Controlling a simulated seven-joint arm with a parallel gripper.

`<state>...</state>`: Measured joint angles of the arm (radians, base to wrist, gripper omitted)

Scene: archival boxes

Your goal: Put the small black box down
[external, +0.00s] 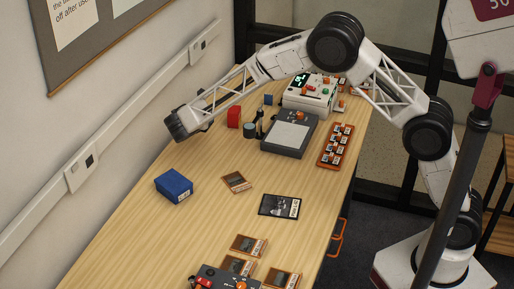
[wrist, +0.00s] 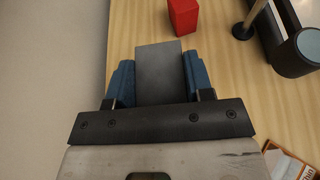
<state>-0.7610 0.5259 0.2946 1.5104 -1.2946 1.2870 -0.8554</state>
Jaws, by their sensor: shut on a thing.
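The small black box (wrist: 160,72) shows as a dark grey slab in the wrist view. It sits between the two blue fingers of my gripper (wrist: 158,82), which is shut on it. In the external view my gripper (external: 206,127) is at the left end of my arm, close to the wall side of the wooden table (external: 130,225). There the box is mostly hidden by my wrist. I cannot tell whether the box touches the table.
A red box (external: 234,117) stands just right of my gripper, beside a dark cylinder (external: 250,130). A blue box (external: 173,186) lies nearer the camera. A grey flat device (external: 290,133) and a white machine (external: 309,94) stand farther right. Bare wood separates the blue box and my gripper.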

